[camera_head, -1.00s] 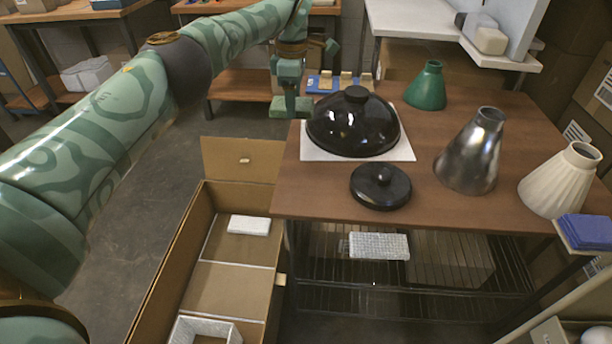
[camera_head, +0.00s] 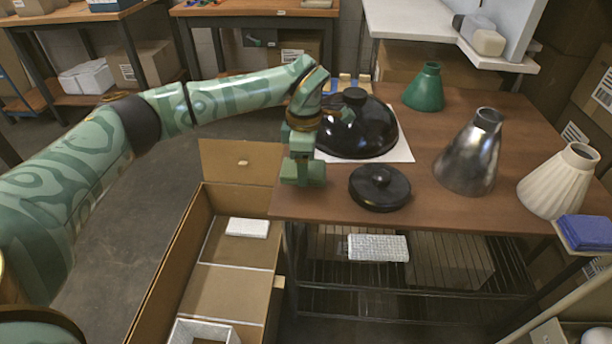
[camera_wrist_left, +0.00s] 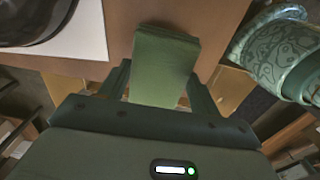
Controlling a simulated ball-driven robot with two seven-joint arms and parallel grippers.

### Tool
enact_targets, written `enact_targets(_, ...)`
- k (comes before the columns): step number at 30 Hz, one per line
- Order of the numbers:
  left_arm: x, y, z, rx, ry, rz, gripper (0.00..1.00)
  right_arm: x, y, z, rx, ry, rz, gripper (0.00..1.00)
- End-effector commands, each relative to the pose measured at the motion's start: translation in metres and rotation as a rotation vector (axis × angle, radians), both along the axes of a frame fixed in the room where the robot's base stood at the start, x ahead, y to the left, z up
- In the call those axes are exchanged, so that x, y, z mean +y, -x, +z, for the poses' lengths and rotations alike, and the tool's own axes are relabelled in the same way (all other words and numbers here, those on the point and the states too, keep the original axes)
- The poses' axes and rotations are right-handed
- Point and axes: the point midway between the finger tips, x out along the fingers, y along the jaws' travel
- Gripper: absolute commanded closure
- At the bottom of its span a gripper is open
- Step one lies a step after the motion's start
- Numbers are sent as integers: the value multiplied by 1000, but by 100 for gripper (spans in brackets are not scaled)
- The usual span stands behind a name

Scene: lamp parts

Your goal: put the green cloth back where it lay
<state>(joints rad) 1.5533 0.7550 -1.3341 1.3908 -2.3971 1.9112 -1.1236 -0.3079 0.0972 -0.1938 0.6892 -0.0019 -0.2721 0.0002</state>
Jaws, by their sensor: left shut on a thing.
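The green cloth (camera_wrist_left: 165,62) is a folded pad held between the fingers of my left gripper (camera_wrist_left: 163,88) in the left wrist view. In the head view my left gripper (camera_head: 301,158) is over the left edge of the brown table, left of the black round lid, with the cloth (camera_head: 303,174) at its lower end. The gripper is shut on the cloth. Whether the cloth touches the tabletop cannot be told. My right gripper is in neither view.
A glossy black dome (camera_head: 352,128) sits on a white sheet (camera_head: 404,152). The black round lid (camera_head: 380,190) lies in front. Green (camera_head: 425,88), metal (camera_head: 470,155) and cream (camera_head: 560,183) shades stand to the right. A blue cloth stack (camera_head: 586,232) is far right. An open cardboard box (camera_head: 165,285) stands below left.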

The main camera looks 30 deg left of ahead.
Motion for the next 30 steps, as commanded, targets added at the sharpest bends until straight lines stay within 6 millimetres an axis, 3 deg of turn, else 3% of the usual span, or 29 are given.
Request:
enact_targets(3,-2,2,-24,7,0,-1,55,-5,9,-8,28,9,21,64)
enact_targets(6,-2,2,-39,8,0,-2,55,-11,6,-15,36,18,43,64)
enact_targets(16,-2,2,-36,0,-1,-2,59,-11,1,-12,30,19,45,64)
enact_targets(17,-2,2,-35,0,-1,-2,29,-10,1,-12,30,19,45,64)
enact_targets(18,-2,2,-35,0,-1,-2,18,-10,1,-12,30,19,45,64)
enact_targets(27,-2,2,-34,0,-1,-2,15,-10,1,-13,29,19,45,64)
enact_targets(30,-2,2,-23,-3,0,-2,15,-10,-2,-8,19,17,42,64)
